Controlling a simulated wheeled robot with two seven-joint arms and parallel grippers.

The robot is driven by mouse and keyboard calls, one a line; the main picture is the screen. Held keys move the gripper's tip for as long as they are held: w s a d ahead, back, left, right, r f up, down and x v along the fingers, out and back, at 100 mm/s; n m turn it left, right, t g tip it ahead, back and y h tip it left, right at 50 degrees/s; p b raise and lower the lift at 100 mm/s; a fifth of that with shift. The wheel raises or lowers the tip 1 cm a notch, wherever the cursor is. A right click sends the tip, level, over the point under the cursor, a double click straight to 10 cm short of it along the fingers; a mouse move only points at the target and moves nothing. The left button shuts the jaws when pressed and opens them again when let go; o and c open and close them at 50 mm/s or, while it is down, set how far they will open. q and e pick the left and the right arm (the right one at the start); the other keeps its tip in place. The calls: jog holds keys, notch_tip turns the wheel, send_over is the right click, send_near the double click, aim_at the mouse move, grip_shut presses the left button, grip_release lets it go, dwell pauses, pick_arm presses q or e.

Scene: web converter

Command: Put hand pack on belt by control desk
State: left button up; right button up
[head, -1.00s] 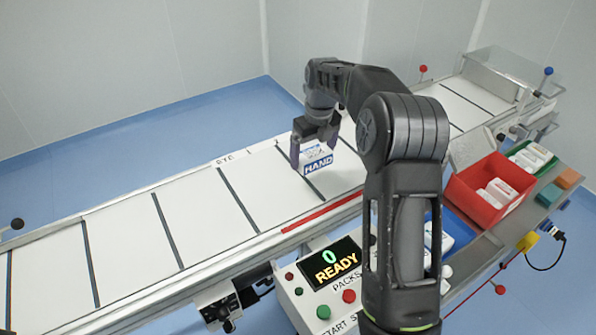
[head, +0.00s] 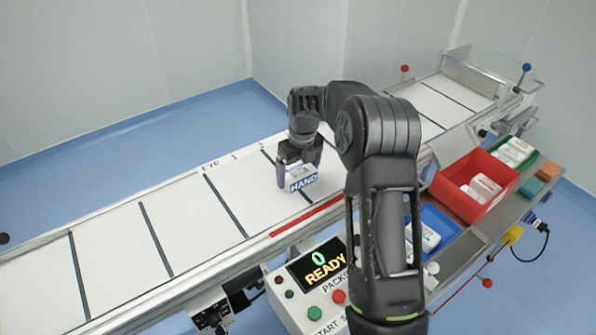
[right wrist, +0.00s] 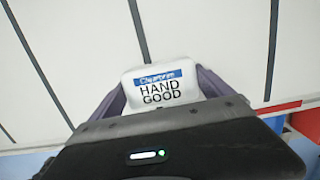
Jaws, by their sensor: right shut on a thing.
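The control desk's screen shows "0 READY". My left gripper is not in view.
Dark bars divide the belt, and the sections around the pack are empty. A red bin (head: 459,203) with white packs, a blue tray (head: 447,223) and a green tray (head: 529,157) stand right of my arm. A red strip (head: 308,216) edges the belt.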

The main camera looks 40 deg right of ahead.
aim_at(301, 173)
jog(key=o, duration=1.2)
jog(key=shift+f, duration=0.1)
jog(key=shift+o, duration=0.2)
notch_tip(301, 173, up, 12)
jog(key=s+b, duration=0.1)
jog(key=shift+s, duration=0.25)
